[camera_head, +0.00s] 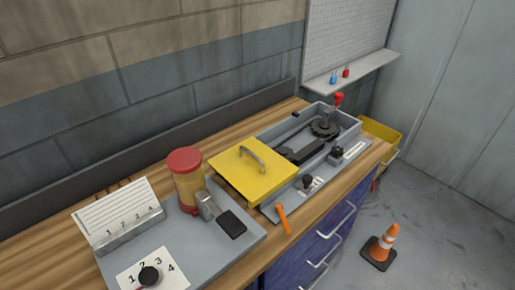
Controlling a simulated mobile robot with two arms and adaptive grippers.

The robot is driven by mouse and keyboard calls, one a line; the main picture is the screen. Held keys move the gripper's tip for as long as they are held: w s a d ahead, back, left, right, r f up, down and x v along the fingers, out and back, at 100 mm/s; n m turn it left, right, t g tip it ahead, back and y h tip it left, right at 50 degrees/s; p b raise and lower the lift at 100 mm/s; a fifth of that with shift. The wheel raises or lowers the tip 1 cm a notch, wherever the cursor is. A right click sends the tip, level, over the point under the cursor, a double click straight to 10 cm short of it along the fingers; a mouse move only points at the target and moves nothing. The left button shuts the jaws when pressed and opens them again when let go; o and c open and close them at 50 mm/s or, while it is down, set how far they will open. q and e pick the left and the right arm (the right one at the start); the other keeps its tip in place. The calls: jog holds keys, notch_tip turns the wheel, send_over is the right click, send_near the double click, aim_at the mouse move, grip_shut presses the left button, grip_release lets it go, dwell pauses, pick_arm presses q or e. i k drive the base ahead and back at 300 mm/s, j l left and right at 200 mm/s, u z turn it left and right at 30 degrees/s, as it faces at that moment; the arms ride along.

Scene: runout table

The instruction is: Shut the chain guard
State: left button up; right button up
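The chain guard (245,174) is a flat yellow cover with a dark arched handle (252,156). It lies over the left end of a grey housing (285,131) on the wooden bench. The right part of the housing is uncovered, and a dark sprocket (325,126) and a dark block (300,151) show inside it. What lies under the guard is hidden. Neither of my grippers is in view.
Black knobs (308,182) and an orange-handled tool (284,218) are at the housing's front. A red-lidded jar (186,177) stands left of the guard. A red-topped lever (338,100) rises at the housing's far right. A traffic cone (381,246) stands on the floor.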

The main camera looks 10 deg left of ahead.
aim_at(255, 170)
jog(key=k+l, duration=0.2)
jog(key=l, duration=0.15)
jog(key=k+l, duration=0.2)
jog(key=l, duration=0.15)
jog(key=k+l, duration=0.2)
jog(key=l, duration=0.2)
